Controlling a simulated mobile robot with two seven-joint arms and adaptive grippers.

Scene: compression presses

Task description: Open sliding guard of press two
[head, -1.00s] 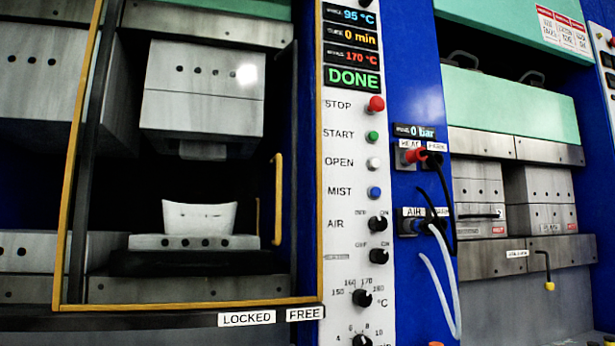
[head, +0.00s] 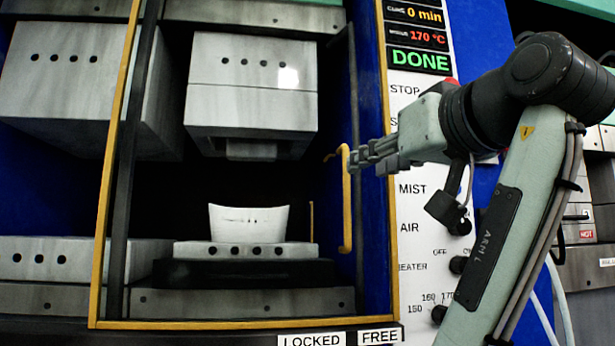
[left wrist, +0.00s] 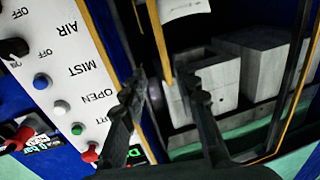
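My left gripper (head: 364,157) is beside the upper part of the handle in the head view. Its two fingers are apart in the left wrist view, with the bar's end between or just beyond the tips; contact cannot be told. My right gripper is not in view.
Behind the guard are press blocks (head: 252,90) and a white curved piece (head: 248,222) on the lower block. The control panel (head: 412,190) with buttons and knobs stands right of the guard, behind my arm. LOCKED (head: 311,340) and FREE (head: 380,337) labels sit below.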

